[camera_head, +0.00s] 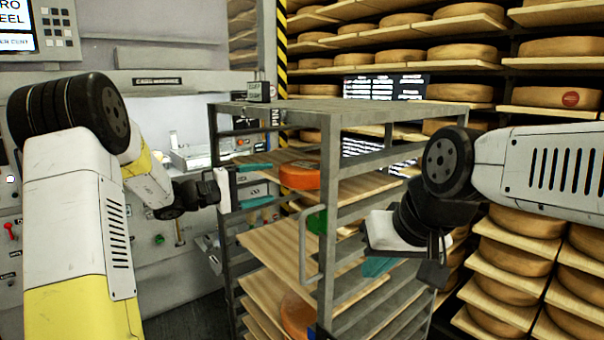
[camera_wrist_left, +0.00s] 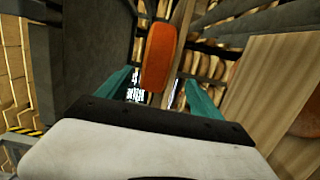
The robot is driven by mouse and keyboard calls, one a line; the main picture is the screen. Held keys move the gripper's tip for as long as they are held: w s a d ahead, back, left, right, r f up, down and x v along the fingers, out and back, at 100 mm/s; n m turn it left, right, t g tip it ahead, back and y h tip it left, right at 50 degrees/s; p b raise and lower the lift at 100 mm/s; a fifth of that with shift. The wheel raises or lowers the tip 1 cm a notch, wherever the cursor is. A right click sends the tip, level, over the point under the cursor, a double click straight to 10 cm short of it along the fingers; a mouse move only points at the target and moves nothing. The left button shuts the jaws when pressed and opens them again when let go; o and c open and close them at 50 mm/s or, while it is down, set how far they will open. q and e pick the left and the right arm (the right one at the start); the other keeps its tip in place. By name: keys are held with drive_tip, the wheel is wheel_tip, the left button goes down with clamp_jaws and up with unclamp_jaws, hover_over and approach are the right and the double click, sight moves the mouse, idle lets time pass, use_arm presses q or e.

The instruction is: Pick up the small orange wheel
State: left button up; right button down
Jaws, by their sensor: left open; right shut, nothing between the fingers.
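A small orange wheel (camera_head: 300,176) lies on an upper wooden shelf of the grey rack. My left gripper (camera_head: 264,185) is open at the rack's left side, its teal fingers pointing at this wheel with a small gap in the head view. In the left wrist view the orange wheel (camera_wrist_left: 158,55) shows ahead, between the lines of the two fingers. A second orange wheel (camera_head: 297,315) lies on a low shelf, partly hidden by the rack post. My right gripper (camera_head: 378,266) is shut and empty at the rack's right side, its fingers partly hidden.
The grey rack (camera_head: 328,190) has posts and a side handle close to both grippers. A green wheel (camera_head: 316,221) sits on a middle shelf, partly hidden. Wall shelves of large cheese wheels (camera_head: 517,221) stand at the right. A grey machine (camera_head: 165,95) stands behind my left arm.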

sight(283, 178)
use_arm(q)
drive_tip(key=x, duration=0.6)
drive_tip(key=shift+d+r, duration=0.35)
drive_tip(key=shift+d, duration=0.1)
drive_tip(key=shift+s, duration=0.1)
clamp_jaws()
drive_tip(key=shift+r, duration=0.2)
